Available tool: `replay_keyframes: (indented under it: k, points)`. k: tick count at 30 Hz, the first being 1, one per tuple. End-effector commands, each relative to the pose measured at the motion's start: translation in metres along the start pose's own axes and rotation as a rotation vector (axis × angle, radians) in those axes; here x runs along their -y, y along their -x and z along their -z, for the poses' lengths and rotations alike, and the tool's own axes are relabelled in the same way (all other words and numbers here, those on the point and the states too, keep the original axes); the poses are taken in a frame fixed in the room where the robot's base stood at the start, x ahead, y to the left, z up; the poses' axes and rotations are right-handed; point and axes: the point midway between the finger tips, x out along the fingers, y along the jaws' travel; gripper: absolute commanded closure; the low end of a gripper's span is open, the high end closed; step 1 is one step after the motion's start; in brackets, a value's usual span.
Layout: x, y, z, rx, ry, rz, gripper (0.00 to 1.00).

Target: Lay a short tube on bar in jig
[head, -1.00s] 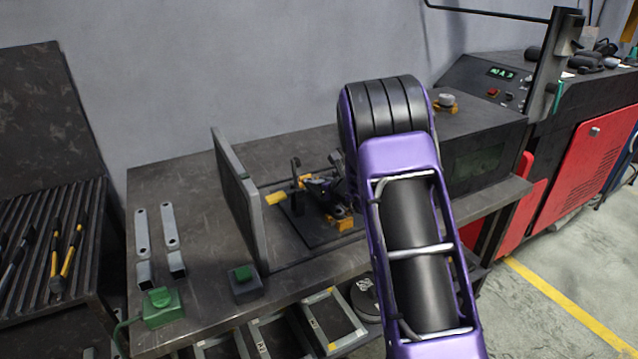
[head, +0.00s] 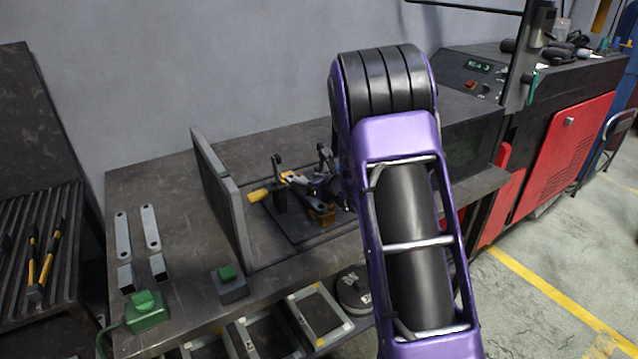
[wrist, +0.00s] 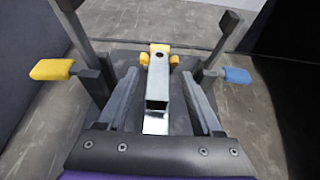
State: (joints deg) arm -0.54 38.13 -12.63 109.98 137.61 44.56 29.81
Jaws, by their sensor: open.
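In the wrist view a short square galvanized tube (wrist: 159,85) lies lengthwise in the jig, its open end towards me and a hole in its top. A bright flat bar (wrist: 155,124) shows below its near end. The tube appears to rest on the bar; its far underside is hidden. My gripper (wrist: 159,76) is open, one finger on each side of the tube, with visible gaps. The jig's dark base (wrist: 120,62) carries a yellow-handled clamp (wrist: 52,69) at left and a blue-handled clamp (wrist: 237,75) at right, both arms raised. Orange stops (wrist: 159,49) stand at the far end.
On the bench (head: 180,185), two flat bars (head: 122,237) lie at left with short tubes (head: 125,277) at their near ends. An upright grey plate (head: 219,195) stands left of the jig. A green-button box (head: 229,284) and a green box (head: 146,311) sit near the front edge.

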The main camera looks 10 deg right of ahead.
Motion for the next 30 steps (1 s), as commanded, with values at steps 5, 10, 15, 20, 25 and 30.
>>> replay_keyframes:
  k: [5, 10, 15, 20, 25, 30]
  points:
    - [0.001, 0.039, -0.001, 0.001, -0.001, 0.002, 0.33]
    - [0.001, 0.063, 0.0, 0.001, 0.0, 0.001, 0.33]
    - [0.0, 0.071, 0.0, 0.0, 0.0, 0.0, 0.33]
    - [0.0, 0.071, 0.001, 0.0, 0.0, 0.0, 0.33]
    - [-0.002, 0.071, -0.002, -0.001, 0.019, -0.005, 0.33]
    - [-0.024, 0.07, -0.024, -0.017, 0.274, -0.059, 0.33]
